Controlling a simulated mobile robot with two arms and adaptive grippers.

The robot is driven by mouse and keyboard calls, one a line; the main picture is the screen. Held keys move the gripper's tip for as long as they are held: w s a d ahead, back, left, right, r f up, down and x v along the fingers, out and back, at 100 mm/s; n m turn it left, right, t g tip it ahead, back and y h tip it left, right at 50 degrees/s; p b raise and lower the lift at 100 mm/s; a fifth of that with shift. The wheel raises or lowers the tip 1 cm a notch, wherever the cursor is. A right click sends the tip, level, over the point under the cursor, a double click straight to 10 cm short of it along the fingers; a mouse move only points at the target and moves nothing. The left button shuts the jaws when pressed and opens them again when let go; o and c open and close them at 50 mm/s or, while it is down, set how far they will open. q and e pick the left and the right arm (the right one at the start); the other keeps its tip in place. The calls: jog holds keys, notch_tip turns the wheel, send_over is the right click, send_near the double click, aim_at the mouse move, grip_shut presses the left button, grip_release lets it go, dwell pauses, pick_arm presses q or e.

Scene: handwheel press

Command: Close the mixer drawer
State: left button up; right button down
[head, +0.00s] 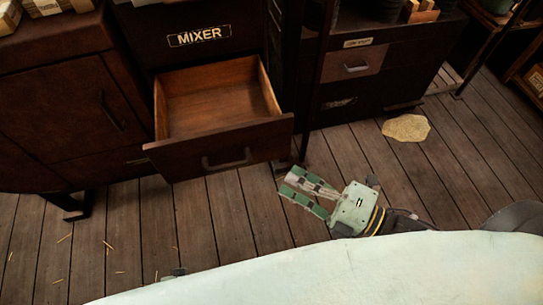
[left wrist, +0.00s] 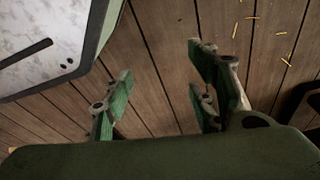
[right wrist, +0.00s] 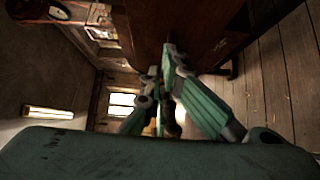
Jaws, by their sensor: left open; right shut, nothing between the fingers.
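The mixer drawer (head: 222,148) is a dark wooden drawer with a lighter brown inside. It stands pulled out below the MIXER label (head: 199,37) in the head view, and its inside looks empty. Its front has a dark bar handle (head: 226,160). My right gripper (head: 286,184) is shut and empty, to the right of and below the drawer front in the picture, apart from the handle. Its fingers also show in the right wrist view (right wrist: 161,62). My left gripper (left wrist: 160,75) is open and empty over the floor planks in the left wrist view.
A dark cabinet (head: 60,125) stands left of the drawer. Another cabinet with drawers (head: 350,64) stands to the right. A tan patch (head: 406,128) lies on the plank floor (head: 225,225). The floor before the drawer is clear apart from straw bits at left.

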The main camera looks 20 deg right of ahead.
pick_arm(q)
jog(key=shift+w+d+r+b, duration=0.15)
jog(key=shift+w+r, duration=0.2)
jog(key=shift+r, duration=0.2)
jog(key=shift+w+a+r+b, duration=0.1)
jog(key=shift+w+r, duration=0.2)
jog(key=shift+r, duration=0.25)
jog(key=shift+w+d+r+b, duration=0.15)
jog(key=shift+w+r, duration=0.2)
jog(key=shift+r, duration=0.2)
pick_arm(e)
jog(key=w+a, duration=0.3)
jog(key=w, duration=0.4)
jog(key=shift+w+a, duration=0.3)
pick_arm(q)
jog(key=shift+s+a, duration=0.1)
